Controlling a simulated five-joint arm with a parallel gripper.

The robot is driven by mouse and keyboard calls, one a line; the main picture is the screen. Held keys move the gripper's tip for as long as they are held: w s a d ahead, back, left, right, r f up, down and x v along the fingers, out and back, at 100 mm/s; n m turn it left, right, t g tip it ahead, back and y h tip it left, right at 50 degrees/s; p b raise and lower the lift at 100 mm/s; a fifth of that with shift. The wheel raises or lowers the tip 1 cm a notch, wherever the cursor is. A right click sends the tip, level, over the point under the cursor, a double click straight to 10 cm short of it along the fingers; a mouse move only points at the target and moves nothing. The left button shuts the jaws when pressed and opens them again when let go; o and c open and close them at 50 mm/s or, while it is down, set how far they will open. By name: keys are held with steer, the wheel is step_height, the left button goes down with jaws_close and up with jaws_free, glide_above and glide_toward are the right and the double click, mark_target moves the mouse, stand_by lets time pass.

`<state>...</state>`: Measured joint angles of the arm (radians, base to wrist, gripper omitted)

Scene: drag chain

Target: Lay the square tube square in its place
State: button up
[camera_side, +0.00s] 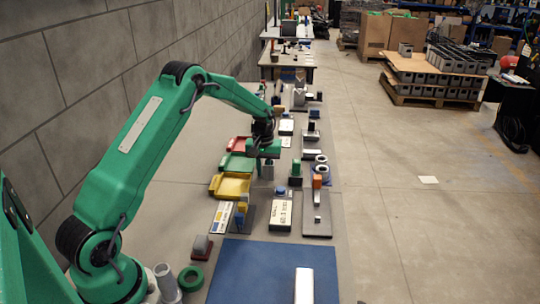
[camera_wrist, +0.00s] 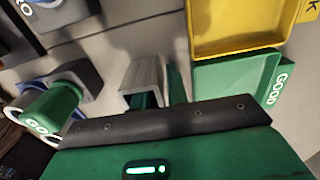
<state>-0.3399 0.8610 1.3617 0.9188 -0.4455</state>
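A light grey, square-edged hollow piece that looks like the square tube (camera_wrist: 146,76) is at my fingers in the wrist view, slightly tilted. In the side view a small grey piece (camera_side: 268,173) shows just below my gripper (camera_side: 266,160), beside the green bin. One green finger is to the right of the piece in the wrist view, with a thin gap showing. Green also shows at the piece's near open end. The dark gripper edge hides the fingertips, so I cannot tell whether they press on it. I cannot make out its place.
Red (camera_side: 239,144), green (camera_side: 237,163) and yellow (camera_side: 230,186) bins line the left. A labelled box (camera_side: 283,211) and a grey plate with small blocks (camera_side: 317,222) stand nearer and right. A silver bar (camera_side: 304,285) is on the blue mat (camera_side: 250,268), which has free room.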

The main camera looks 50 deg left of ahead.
jaws_close()
steer(key=shift+r, duration=0.25)
steer(key=shift+w+r, duration=0.1)
steer(key=shift+r, duration=0.5)
steer(key=r, duration=0.1)
steer(key=d+r, duration=0.1)
steer(key=r, duration=0.1)
steer(key=shift+r, duration=0.1)
steer(key=s+d+r, duration=0.2)
steer(key=d+r, duration=0.4)
steer(key=d, duration=0.4)
steer(key=shift+s+d+r, duration=0.15)
steer(key=shift+s+d, duration=0.05)
